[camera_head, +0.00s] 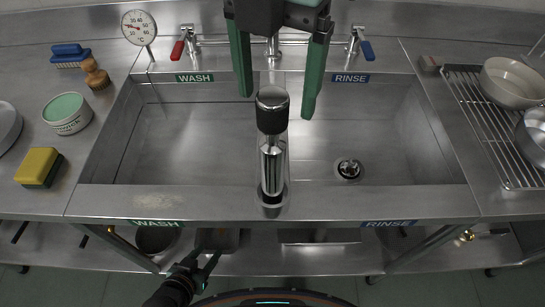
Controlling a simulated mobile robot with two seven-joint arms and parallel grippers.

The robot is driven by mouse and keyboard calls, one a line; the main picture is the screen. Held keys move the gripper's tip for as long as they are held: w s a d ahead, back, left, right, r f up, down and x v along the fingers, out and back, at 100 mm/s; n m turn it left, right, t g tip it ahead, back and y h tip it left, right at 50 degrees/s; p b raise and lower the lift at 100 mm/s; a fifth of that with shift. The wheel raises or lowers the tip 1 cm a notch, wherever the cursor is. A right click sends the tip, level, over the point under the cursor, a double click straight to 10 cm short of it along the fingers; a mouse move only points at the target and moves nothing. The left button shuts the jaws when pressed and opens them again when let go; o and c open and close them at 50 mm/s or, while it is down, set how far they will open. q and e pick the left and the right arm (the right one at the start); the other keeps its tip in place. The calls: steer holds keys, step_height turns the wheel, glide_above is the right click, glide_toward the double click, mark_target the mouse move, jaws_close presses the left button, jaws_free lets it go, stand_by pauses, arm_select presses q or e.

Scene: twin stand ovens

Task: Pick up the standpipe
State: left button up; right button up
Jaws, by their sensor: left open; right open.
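The standpipe (271,168) is a shiny metal tube with a black cap (271,113). It stands upright at the front end of the divider between the two sink basins. My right gripper (278,104) reaches in from the top with two long green fingers. It is open, and in the picture the cap shows between its fingertips. I cannot tell whether they touch it. My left gripper (206,262) is low at the bottom, in front of the sink's front edge, open and empty.
The wash basin (190,130) and rinse basin (370,120) are empty; a drain fitting (348,169) sits in the rinse basin. Taps (187,40) and a dial thermometer (139,27) stand behind.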

mark_target(272, 141)
step_height(272, 141, down, 3)
steer(key=shift+r, duration=0.1)
steer(key=f, duration=0.5)
steer(key=shift+s+a, duration=0.2)
steer(key=shift+s, duration=0.1)
jaws_close()
stand_by(0.4)
stand_by(0.7)
